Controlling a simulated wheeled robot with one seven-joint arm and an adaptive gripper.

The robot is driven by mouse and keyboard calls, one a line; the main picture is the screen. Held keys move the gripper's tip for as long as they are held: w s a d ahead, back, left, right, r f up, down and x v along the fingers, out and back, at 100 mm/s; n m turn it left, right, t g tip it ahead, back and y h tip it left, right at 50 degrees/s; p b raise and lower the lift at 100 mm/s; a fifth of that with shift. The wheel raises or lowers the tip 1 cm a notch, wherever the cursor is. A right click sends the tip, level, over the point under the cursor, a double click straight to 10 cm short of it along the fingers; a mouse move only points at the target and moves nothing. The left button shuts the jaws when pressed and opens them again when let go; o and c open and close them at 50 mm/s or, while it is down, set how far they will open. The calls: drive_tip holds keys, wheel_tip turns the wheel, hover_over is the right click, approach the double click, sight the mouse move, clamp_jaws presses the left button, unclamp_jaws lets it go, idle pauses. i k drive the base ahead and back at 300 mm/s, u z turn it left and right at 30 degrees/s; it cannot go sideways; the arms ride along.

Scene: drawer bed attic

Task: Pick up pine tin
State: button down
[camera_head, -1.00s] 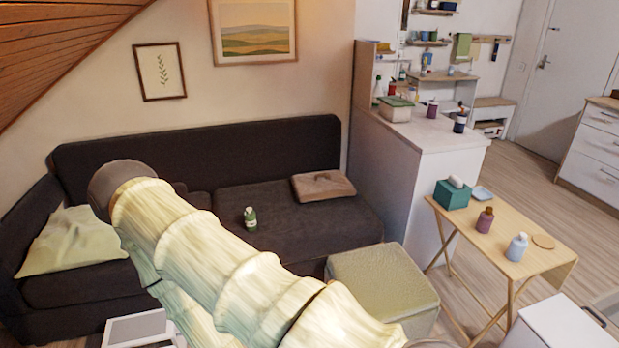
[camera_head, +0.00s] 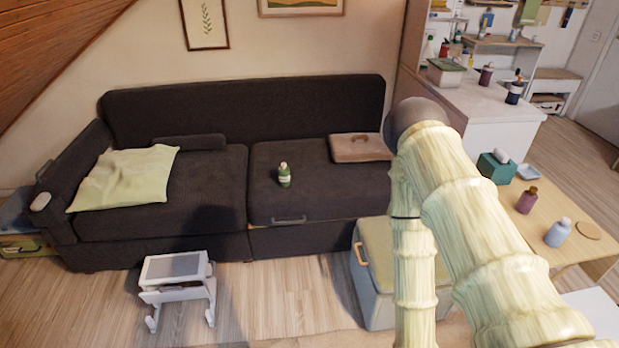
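A small green container (camera_head: 284,175) with a pale label and a narrower top stands upright on the right seat of the dark sofa (camera_head: 270,210). I cannot tell whether it is the pine tin, and no other thing in view is clearly a tin. My arm fills the right of the view, well to the right of the green container and apart from it. My gripper does not show, so its opening and what it may hold cannot be seen.
A yellow-green pillow (camera_head: 125,178) and a brown cushion (camera_head: 361,148) lie on the sofa. A white step stool (camera_head: 176,272) stands on the floor before it. A storage ottoman (camera_head: 378,285) and a folding table (camera_head: 572,205) with bottles stand at right. Floor beside the stool is clear.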

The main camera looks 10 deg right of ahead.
sight(284, 175)
drive_tip(key=u, duration=0.9)
drive_tip(key=i, duration=1.05)
drive_tip(key=z, duration=0.4)
drive_tip(key=i, duration=1.05)
